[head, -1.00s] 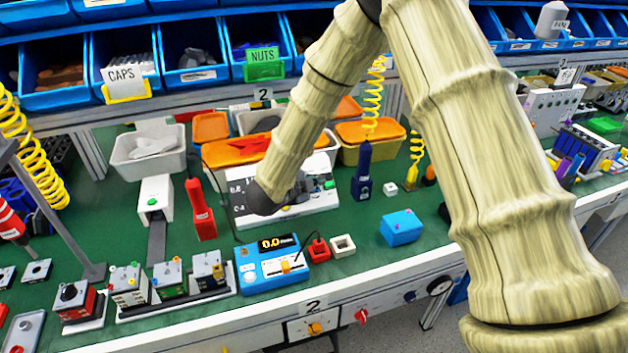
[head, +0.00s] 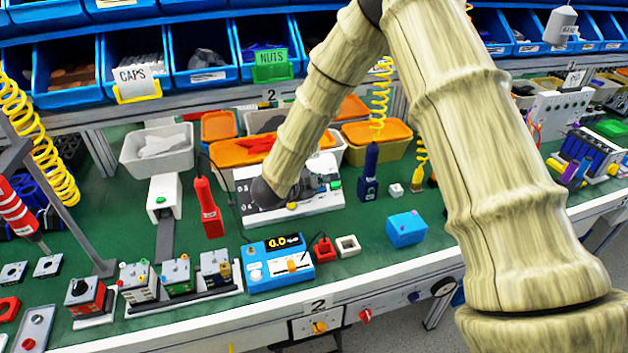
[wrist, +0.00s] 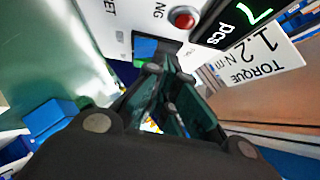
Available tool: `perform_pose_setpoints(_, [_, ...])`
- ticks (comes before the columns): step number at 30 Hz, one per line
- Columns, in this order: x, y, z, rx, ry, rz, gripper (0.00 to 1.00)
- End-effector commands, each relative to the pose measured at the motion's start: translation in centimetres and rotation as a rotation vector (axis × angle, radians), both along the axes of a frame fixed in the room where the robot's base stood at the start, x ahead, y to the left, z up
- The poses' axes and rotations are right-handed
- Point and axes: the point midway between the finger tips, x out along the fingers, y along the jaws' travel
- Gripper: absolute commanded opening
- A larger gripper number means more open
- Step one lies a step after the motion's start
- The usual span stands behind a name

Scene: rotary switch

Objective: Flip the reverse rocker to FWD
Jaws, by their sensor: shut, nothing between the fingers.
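The white control box (head: 325,192) stands on the green bench, partly covered by my arm in the head view. In the wrist view its face (wrist: 118,22) fills the top, upside down, with a red lamp labelled NG (wrist: 184,18) and a green "7 pcs" display (wrist: 236,28). My gripper (wrist: 168,72) is close to this face, with its dark fingers shut and empty. A blue patch (wrist: 146,47) shows just beyond the fingertips; I cannot tell what it is. I cannot make out the reverse rocker or a FWD mark; the fingers may hide it. In the head view my gripper is hidden behind my wrist.
A red hand tool (head: 208,207) stands left of the box and a navy one (head: 370,170) right of it. A blue device with a display (head: 278,262) is in front. Bins (head: 155,150) sit behind. A TORQUE card (wrist: 257,60) is near my gripper.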

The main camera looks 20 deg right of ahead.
Motion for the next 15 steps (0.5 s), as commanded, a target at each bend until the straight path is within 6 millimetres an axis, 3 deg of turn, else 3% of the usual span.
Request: perform_pose_setpoints(15, [0.0,0.0,1.5,0.001,-0.001,0.0,0.0])
